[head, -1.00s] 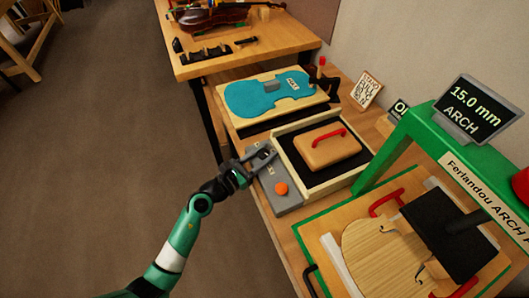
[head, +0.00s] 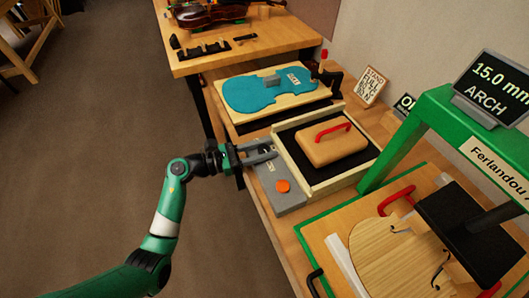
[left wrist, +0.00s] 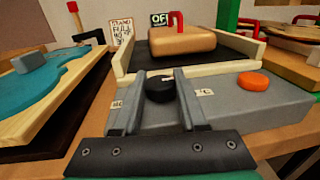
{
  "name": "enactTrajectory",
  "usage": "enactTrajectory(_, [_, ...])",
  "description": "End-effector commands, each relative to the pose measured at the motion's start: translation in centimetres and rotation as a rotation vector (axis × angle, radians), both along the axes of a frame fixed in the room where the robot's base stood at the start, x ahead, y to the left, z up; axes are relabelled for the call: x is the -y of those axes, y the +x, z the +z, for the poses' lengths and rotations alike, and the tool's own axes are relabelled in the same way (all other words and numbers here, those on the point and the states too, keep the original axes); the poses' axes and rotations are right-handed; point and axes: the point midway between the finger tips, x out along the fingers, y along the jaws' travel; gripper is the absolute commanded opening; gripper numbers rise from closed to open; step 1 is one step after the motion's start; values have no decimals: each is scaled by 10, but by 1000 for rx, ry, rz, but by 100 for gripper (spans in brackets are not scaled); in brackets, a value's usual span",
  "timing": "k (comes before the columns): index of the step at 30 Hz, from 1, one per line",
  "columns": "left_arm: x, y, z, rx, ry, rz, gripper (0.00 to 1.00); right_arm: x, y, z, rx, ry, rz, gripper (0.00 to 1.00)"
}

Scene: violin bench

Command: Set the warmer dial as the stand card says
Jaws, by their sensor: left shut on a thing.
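The warmer (head: 290,205) is a grey control box in front of a cream-rimmed tray with a black bed. Its black dial (left wrist: 160,88) is on the box top, between small white labels; an orange button (head: 283,186) is to its right. My left gripper (head: 268,152) reaches in from the left over the box. In the left wrist view its fingers (left wrist: 161,78) close on both sides of the dial. In the head view the fingers hide the dial. The stand card (head: 371,87) stands behind the warmer, its text starting "STAND FULL". My right gripper is not in view.
A tan block with a red handle (head: 329,143) sits on the warmer bed. A blue violin-shaped form (head: 255,95) on a board lies to the left. A green press frame (head: 405,145) reading "15.0 mm ARCH" stands at the right. A small dark sign (left wrist: 159,20) is behind.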

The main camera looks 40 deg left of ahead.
Motion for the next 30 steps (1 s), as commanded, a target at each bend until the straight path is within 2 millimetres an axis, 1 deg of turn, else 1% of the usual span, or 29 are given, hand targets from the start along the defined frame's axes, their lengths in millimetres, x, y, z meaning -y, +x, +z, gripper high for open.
enactTrajectory(1, [-1, 1, -2, 2, 2, -21, 0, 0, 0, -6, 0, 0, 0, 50])
enactTrajectory(6, [-1, 0, -1, 0, 1, -76, 0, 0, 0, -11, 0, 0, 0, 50])
enactTrajectory(21, [0, 0, 0, 0, 0, -101, 0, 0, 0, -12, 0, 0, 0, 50])
enactTrajectory(22, [0, 0, 0, 0, 0, -100, 47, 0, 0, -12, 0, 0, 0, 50])
enactTrajectory(23, [0, 0, 0, 0, 0, -100, 52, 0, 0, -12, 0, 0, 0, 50])
enactTrajectory(24, [0, 0, 0, 0, 0, -100, 54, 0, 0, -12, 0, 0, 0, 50])
enactTrajectory(30, [0, 0, 0, -1, -1, -100, 54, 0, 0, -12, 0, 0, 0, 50])
